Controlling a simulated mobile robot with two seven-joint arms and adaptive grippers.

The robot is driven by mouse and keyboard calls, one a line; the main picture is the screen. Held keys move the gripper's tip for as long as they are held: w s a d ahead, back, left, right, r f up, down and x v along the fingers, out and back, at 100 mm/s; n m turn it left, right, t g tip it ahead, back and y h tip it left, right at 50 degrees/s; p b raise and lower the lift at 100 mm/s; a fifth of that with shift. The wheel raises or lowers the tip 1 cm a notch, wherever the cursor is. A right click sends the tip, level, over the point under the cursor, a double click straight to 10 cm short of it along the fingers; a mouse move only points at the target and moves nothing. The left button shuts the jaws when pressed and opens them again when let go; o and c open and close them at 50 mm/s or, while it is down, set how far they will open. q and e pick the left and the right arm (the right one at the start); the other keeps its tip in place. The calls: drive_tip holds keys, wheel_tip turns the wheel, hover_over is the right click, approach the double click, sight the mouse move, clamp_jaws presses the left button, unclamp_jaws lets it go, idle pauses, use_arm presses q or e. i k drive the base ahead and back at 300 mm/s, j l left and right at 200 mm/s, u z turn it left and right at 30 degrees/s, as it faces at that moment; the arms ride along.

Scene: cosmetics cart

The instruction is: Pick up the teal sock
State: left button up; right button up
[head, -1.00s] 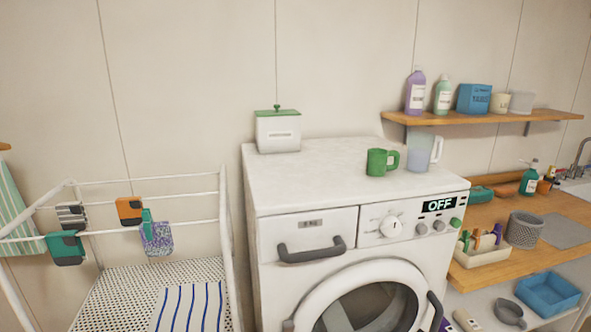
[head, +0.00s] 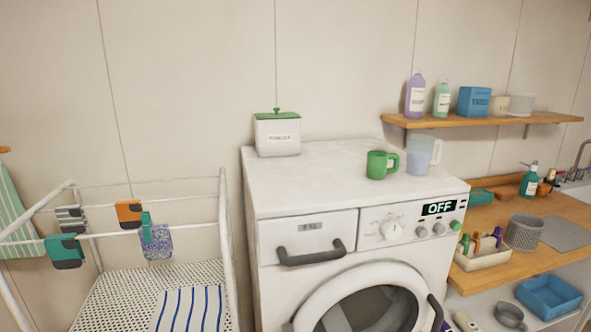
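The teal sock (head: 64,249) hangs over the front rail of the white drying rack (head: 110,235) at the left of the head view. It is teal with a dark grey patch at its lower part. An orange and dark sock (head: 129,213) and a striped sock (head: 71,218) hang on a rail behind. A purple speckled sock (head: 157,243) hangs to the right on the front rail, with a green clothes peg (head: 146,222) on it. Neither of my grippers shows in the head view.
A washing machine (head: 300,236) stands right of the rack, with a white canister (head: 277,136), a green mug (head: 380,165) and a clear jug (head: 421,157) on top. A striped cloth (head: 190,308) lies low on the rack. A wooden counter (head: 475,219) is at the right.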

sight(65, 252)
drive_tip(key=u, duration=1.4)
drive_tip(key=j+z, duration=0.15)
drive_tip(key=z, duration=0.3)
drive_tip(key=i+j+z, duration=0.1)
drive_tip(key=z, duration=0.35)
drive_tip(key=j+z, duration=0.25)
drive_tip(key=z, duration=0.2)
drive_tip(key=j+z, duration=0.2)
drive_tip(key=j, duration=0.15)
drive_tip(key=k+j+z, duration=0.15)
drive_tip(key=j, duration=0.15)
drive_tip(key=k+j+z, duration=0.2)
drive_tip(key=i+j, duration=0.1)
drive_tip(key=j, duration=0.05)
